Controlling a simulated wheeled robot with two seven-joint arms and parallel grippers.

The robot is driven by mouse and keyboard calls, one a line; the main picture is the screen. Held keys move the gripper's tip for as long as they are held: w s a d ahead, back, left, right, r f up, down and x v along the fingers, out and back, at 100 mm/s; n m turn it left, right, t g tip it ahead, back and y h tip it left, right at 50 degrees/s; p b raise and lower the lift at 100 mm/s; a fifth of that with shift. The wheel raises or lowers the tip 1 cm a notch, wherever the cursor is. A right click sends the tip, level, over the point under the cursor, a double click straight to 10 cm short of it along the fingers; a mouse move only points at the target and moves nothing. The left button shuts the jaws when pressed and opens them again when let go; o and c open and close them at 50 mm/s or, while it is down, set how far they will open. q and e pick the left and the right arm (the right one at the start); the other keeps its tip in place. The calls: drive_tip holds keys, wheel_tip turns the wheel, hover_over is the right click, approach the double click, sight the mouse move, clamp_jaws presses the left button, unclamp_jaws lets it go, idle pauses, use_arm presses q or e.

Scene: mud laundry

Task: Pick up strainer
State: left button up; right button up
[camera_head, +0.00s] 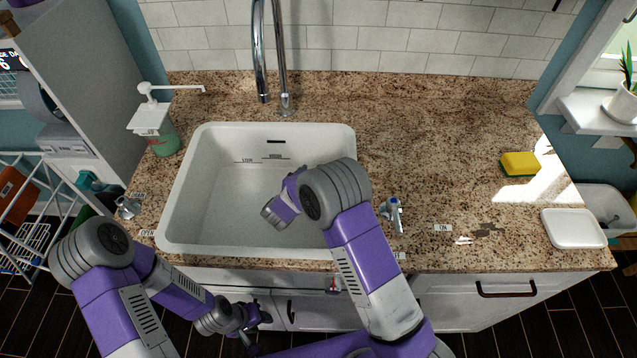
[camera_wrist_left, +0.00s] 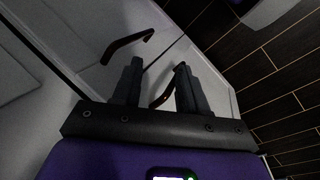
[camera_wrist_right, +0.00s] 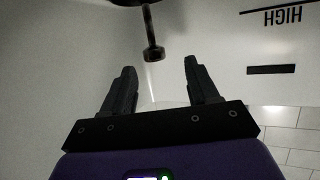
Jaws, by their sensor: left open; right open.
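The strainer (camera_wrist_right: 153,50) shows at the top of the right wrist view as a dark disc, cut off by the frame edge, with a thin stem ending in a round knob. My right gripper (camera_wrist_right: 159,68) is open and empty inside the sink. The knob is just beyond the gap between its fingertips, and the fingers do not appear to touch it. In the head view my right arm hides the strainer and the right fingertips. My left gripper (camera_head: 257,328) is open and empty, low in front of the cabinet; its fingers also show in the left wrist view (camera_wrist_left: 157,72).
The white sink (camera_head: 210,205) surrounds my right gripper. A tall faucet (camera_head: 280,65) stands behind it, and a small tap handle (camera_head: 392,212) at its right. A soap dispenser (camera_head: 155,125) is at the left. A yellow sponge (camera_head: 519,164) and white dish (camera_head: 572,229) lie right.

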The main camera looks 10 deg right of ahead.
drive_tip(key=x, duration=0.2)
drive_tip(key=b+x, duration=0.1)
drive_tip(key=x, duration=0.1)
drive_tip(key=b+x, duration=0.1)
drive_tip(key=x, duration=0.2)
drive_tip(key=shift+s+d, duration=0.3)
drive_tip(key=shift+w+d+f, duration=0.1)
drive_tip(key=shift+w+d, duration=0.05)
drive_tip(key=shift+w, duration=0.1)
clamp_jaws()
